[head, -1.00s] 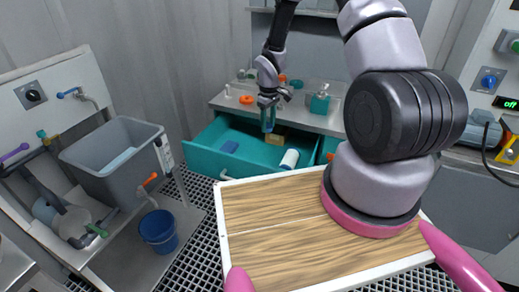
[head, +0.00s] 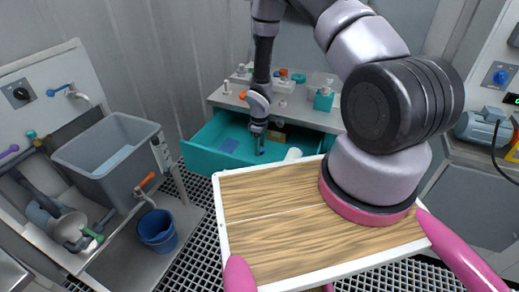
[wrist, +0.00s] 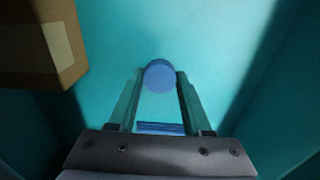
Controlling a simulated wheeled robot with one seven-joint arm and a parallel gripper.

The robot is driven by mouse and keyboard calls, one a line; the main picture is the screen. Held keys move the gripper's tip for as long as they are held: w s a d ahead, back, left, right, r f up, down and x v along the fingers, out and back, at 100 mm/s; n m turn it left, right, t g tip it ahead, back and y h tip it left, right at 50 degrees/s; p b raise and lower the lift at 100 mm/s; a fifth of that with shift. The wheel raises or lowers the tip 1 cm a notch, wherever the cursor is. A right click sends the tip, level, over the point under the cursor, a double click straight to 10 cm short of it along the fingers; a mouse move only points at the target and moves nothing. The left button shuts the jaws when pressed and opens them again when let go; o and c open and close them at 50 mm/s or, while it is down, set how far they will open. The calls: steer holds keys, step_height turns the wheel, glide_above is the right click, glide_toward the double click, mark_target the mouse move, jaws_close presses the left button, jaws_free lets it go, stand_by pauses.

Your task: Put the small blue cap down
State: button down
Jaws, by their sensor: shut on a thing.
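The small blue cap (wrist: 160,75) is a round blue piece held between the tips of my gripper (wrist: 158,86) in the wrist view. The teal floor of the open drawer lies behind it. In the head view my gripper (head: 260,149) points down inside the teal drawer (head: 200,160). The cap is too small or hidden to make out there. I cannot tell whether the cap touches the drawer floor.
A brown box (wrist: 40,42) lies left of my fingers in the wrist view. A white cylinder (head: 292,154) and a flat blue piece (head: 229,145) are also in the drawer. Bare drawer floor surrounds the cap. My wooden tray top (head: 270,245) is in front.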

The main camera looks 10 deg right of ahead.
steer(key=shift+f, duration=0.6)
steer(key=shift+f, duration=0.1)
steer(key=shift+c, duration=1.7)
jaws_free()
step_height(320, 180, up, 12)
steer(key=shift+s, duration=0.1)
